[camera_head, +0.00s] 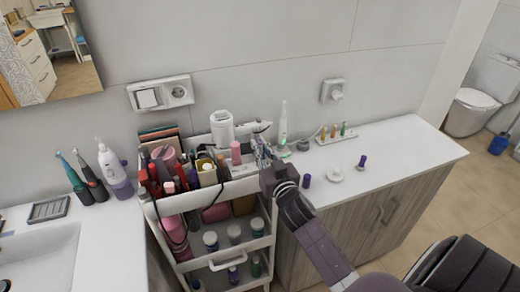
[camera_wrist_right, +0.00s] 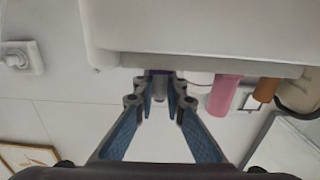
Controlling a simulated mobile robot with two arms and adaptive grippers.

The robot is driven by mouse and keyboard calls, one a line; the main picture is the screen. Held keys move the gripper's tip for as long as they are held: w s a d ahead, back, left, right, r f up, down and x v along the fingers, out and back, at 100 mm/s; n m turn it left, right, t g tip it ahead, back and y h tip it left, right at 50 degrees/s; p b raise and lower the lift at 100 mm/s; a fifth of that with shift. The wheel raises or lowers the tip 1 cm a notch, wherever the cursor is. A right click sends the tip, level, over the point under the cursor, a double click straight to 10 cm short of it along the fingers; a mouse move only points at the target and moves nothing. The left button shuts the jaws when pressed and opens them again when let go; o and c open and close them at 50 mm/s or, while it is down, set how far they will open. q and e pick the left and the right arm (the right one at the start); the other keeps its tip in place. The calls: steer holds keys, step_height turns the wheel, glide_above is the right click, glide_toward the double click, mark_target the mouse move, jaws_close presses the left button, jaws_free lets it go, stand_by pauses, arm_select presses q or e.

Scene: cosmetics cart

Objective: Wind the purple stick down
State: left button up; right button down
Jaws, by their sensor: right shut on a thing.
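My right gripper (camera_head: 264,158) is over the right end of the cart's top tray, with its arm coming in from the lower right. In the right wrist view, the right gripper (camera_wrist_right: 161,88) is shut on a small, slim stick (camera_wrist_right: 160,86) with a grey body and a purple end; the fingers hide part of it. A short dark purple piece (camera_head: 307,181) stands on the white counter beside the gripper. Another small purple upright piece (camera_head: 362,161) stands farther right on the counter. I cannot tell which of these is the task's purple stick. My left gripper is not in view.
The white cart (camera_head: 237,187) is crowded with bottles and tubes, including a pink bottle (camera_head: 236,153). A small rack (camera_head: 337,137) with several coloured sticks and a white round dish (camera_head: 335,174) are on the counter. The counter's right side is clear.

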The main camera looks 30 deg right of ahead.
steer(key=shift+m+g+h+b, duration=0.5)
steer(key=shift+m+h+b, duration=0.55)
steer(key=shift+h, duration=0.45)
steer(key=c, duration=1.9)
jaws_free()
steer(key=shift+c, duration=0.2)
steer(key=shift+s, duration=0.2)
steer(key=shift+v, duration=3.6)
steer(key=shift+a, duration=0.1)
